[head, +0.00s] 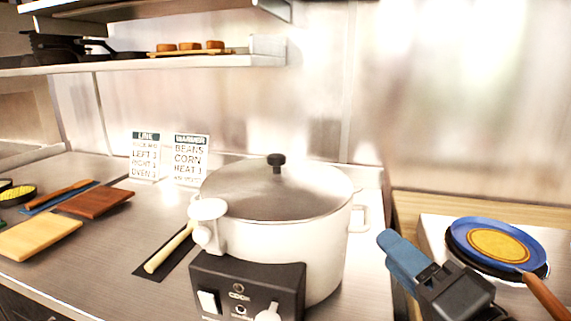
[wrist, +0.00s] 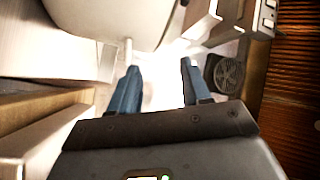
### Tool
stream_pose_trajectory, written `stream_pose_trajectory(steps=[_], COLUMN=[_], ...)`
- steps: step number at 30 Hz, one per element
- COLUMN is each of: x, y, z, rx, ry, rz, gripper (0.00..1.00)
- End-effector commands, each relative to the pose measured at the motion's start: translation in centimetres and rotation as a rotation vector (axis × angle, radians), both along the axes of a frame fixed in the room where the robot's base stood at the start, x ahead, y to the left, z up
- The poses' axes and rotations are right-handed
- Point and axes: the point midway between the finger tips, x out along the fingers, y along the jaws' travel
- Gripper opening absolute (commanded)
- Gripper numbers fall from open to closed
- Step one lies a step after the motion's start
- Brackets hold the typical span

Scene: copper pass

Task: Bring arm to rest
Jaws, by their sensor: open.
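My gripper (head: 402,255) is in the lower right of the head view, right of the big white cooker and left of the blue pan. In the wrist view my gripper (wrist: 156,85) has its two blue fingers apart with nothing between them. It points down toward a bright, pale area.
A white cooker (head: 325,255) with a lid stands on the steel counter (head: 110,240). A blue pan (head: 462,228) with yellow food sits on a white unit at the right. Boards (head: 40,238) lie at the left. A shelf (head: 150,66) hangs above.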

Motion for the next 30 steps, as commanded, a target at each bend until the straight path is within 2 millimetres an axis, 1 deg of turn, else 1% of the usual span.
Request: stream_pose_trajectory(steps=[1, 5, 8, 11, 12, 14, 15, 17, 18, 23, 24, 27, 30], x=[-1.0, -3.7, -6.3, -9.3, -10.7, -12.8, -14.2, -16.4, -17.9, -24.0, -25.6, -29.1, -31.9], y=[0.2, 0.0, -0.3, -0.7, -0.9, -1.2, -1.4, -1.8, -2.1, -3.4, -3.8, -4.7, -5.6], z=[-1.6, -5.1, -7.8, -10.3, -11.3, -12.6, -13.3, -14.4, -15.0, -16.5, -16.7, -16.8, -16.4], rx=[0.004, -0.027, -0.076, -0.147, -0.183, -0.239, -0.280, -0.347, -0.397, -0.611, -0.668, -0.813, -0.941], ry=[0.015, 0.044, 0.073, 0.105, 0.117, 0.136, 0.146, 0.162, 0.171, 0.188, 0.189, 0.178, 0.154], rz=[-0.036, -0.139, -0.211, -0.273, -0.296, -0.322, -0.338, -0.356, -0.366, -0.373, -0.368, -0.342, -0.308], gripper=[0.48, 0.48, 0.48, 0.48, 0.48, 0.48, 0.48, 0.48, 0.48, 0.48, 0.48, 0.48, 0.48])
